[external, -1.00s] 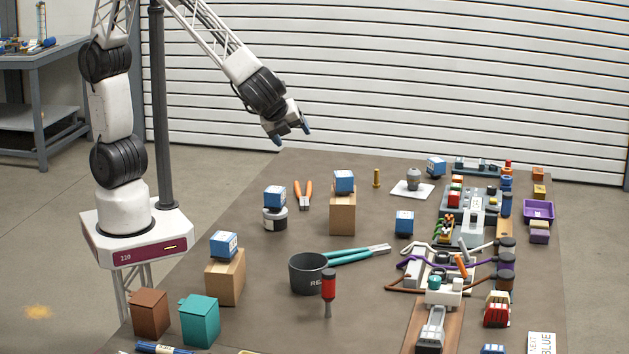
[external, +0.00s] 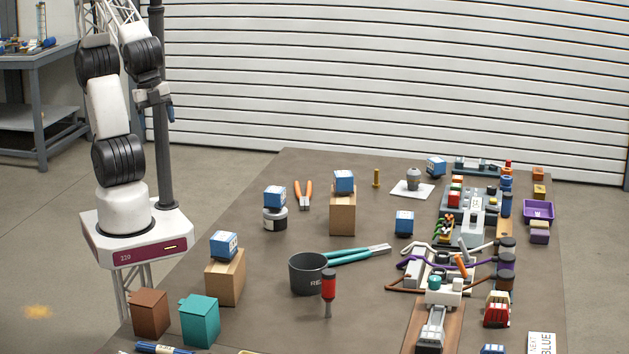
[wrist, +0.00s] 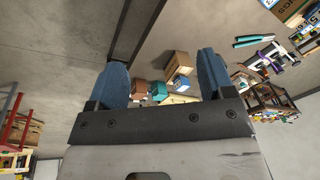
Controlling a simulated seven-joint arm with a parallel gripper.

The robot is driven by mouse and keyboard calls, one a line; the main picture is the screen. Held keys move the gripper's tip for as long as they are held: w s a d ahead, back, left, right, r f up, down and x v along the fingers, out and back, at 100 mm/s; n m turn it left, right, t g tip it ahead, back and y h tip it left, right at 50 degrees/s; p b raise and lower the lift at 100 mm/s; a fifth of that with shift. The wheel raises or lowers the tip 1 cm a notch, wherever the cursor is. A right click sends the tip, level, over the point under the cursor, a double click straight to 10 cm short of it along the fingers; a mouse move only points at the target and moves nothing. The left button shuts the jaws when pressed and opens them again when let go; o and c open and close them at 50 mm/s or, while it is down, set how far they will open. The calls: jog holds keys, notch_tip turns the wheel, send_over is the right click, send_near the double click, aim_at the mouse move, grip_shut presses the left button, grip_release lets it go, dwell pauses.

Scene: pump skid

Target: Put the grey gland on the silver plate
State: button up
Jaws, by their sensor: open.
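The grey gland (external: 414,178) stands on the silver plate (external: 427,190), a pale flat square at the back right of the table in the external view. My gripper (external: 170,105) is drawn back high beside the dark column, far to the left of the plate and off the table. In the wrist view my gripper (wrist: 160,85) shows two blue fingers spread apart with nothing between them. The gland and plate cannot be made out in the wrist view.
Pump assemblies (external: 475,215) crowd the right. An orange-handled tool (external: 303,195) lies at the back.

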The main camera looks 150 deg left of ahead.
jog(key=s+d+h, duration=0.1)
jog(key=s+d, duration=0.3)
jog(key=s, duration=0.1)
jog(key=shift+d+f+n+t+h, duration=0.3)
jog(key=shift+d+f+n, duration=0.05)
jog(key=shift+n, duration=0.05)
dwell(0.9)
